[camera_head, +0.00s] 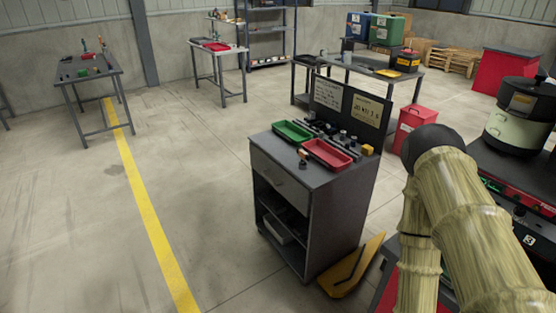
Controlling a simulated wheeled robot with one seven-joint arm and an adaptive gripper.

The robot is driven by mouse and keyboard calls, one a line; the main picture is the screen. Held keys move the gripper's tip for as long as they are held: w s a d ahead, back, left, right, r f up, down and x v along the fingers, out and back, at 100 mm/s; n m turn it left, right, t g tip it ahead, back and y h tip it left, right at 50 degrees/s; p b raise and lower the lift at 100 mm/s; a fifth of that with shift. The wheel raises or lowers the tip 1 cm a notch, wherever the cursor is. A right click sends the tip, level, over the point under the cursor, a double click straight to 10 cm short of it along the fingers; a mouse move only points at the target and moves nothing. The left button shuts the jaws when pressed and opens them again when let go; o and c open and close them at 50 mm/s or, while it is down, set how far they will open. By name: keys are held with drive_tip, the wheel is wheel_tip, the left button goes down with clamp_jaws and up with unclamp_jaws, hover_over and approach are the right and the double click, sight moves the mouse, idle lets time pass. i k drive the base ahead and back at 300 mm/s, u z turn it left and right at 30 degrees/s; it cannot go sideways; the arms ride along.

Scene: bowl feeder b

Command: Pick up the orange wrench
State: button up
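I cannot make out an orange wrench for certain. A small upright item with an orange top (303,153) stands at the front of the grey cabinet's top (287,168), between a green tray (293,141) and a red tray (327,167); it is too small to identify. Small reddish-orange items (102,43) also show on the far left table (92,76), too small to name. My arm, with a pale wood-like surface, fills the lower right. Its gripper does not show, so I cannot see what it holds.
A yellow-orange object (350,270) lies on the floor against the cabinet's right side. A red bin (408,128) stands behind it. A bowl feeder machine (517,123) is at the right. Further tables stand at the back. The floor left of the cabinet is clear, crossed by a yellow line.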

sight(304, 155)
drive_tip(key=u, duration=0.8)
drive_tip(key=i, duration=1.05)
drive_tip(key=u, duration=0.05)
